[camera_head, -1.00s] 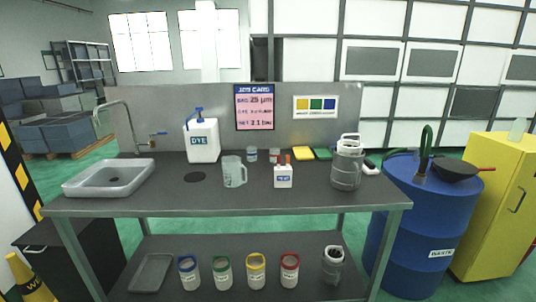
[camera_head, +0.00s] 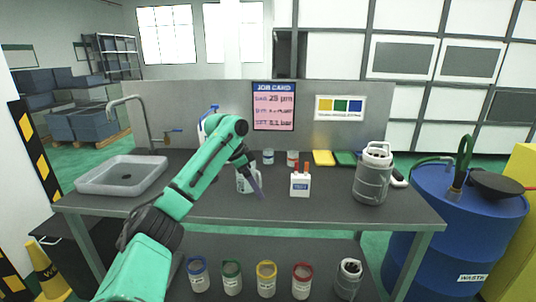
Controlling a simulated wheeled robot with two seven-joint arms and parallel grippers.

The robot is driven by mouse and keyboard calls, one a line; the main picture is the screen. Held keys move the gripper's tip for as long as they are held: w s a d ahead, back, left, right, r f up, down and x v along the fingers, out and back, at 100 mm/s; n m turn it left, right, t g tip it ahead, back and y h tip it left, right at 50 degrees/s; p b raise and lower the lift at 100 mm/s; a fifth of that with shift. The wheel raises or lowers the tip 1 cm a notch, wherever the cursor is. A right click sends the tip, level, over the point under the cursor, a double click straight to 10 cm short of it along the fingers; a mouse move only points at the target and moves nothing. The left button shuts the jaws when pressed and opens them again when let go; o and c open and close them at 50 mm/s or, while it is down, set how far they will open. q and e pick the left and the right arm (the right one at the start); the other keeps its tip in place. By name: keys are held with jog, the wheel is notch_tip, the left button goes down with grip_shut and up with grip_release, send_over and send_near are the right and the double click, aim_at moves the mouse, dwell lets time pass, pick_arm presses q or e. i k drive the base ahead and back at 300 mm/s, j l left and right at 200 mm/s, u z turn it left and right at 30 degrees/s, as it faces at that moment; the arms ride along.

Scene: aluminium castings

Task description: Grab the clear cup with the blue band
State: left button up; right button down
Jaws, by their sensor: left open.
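A small clear cup with a blue band (camera_head: 268,157) stands upright near the back of the bench top. A similar small cup with a red band (camera_head: 292,159) stands just to its right. My left gripper (camera_head: 258,188) is open above the middle of the bench, in front and a little left of the blue-banded cup, apart from it. Its fingers point down and right, and it partly hides a clear measuring jug (camera_head: 243,186). My right gripper is not in view.
A large grey canister (camera_head: 372,178) is farther right; a sink (camera_head: 88,187) is left. My arm partly hides the dye container (camera_head: 205,125). Jars with coloured rims, including blue (camera_head: 197,262), stand on the lower shelf.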

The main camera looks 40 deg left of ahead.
aim_at(268, 156)
jog(key=i+j, duration=0.75)
jog(key=j, duration=0.3)
jog(key=i+j, duration=0.4)
jog(key=j, duration=0.1)
